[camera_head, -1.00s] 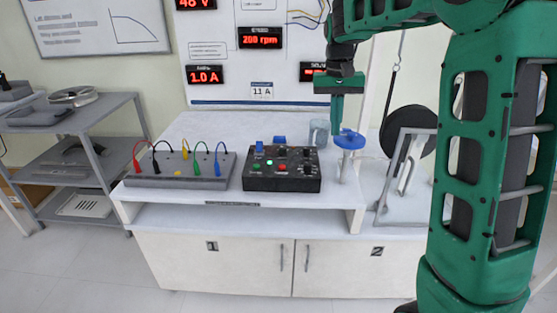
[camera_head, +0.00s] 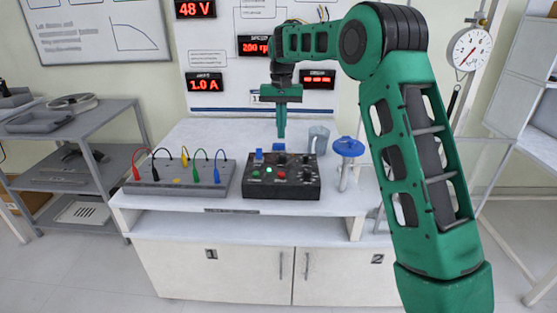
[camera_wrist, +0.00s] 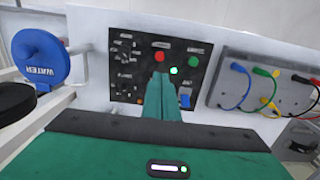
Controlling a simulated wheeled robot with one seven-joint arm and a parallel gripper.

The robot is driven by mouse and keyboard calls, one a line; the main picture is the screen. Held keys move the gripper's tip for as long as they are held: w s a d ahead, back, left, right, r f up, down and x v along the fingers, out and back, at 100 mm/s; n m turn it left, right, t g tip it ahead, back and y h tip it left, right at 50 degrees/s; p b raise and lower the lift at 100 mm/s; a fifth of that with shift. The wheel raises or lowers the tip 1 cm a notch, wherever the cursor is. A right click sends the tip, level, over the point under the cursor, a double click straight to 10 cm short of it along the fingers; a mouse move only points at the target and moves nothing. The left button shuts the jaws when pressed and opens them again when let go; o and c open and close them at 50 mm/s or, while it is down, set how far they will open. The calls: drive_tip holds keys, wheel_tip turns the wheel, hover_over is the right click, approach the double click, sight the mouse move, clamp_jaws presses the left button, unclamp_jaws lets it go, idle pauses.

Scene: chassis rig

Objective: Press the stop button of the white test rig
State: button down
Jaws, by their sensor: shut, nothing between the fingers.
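The white test rig (camera_head: 185,222) is a bench with a black control box (camera_head: 312,185) on its top. A red button (camera_head: 281,175) sits near the box's front edge, with a green button (camera_head: 255,174) to its left and a lit green lamp (camera_head: 269,169) between and behind them. The wrist view shows the red button (camera_wrist: 159,57), the green button (camera_wrist: 194,62) and the lit lamp (camera_wrist: 173,71). My gripper (camera_head: 281,136) is shut and empty, pointing down above the back of the box, apart from the buttons. Its fingers (camera_wrist: 161,76) hide part of the box in the wrist view.
A terminal block (camera_head: 180,185) with coloured leads is left of the box. A grey shelf (camera_head: 80,130) stands left.

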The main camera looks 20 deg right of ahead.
sight(281, 174)
drive_tip(key=f, duration=1.4)
drive_tip(key=shift+s, duration=0.25)
drive_tip(key=shift+s+f, duration=0.2)
drive_tip(key=shift+f, duration=0.85)
wheel_tip(281, 174, up, 15)
drive_tip(key=w, duration=0.1)
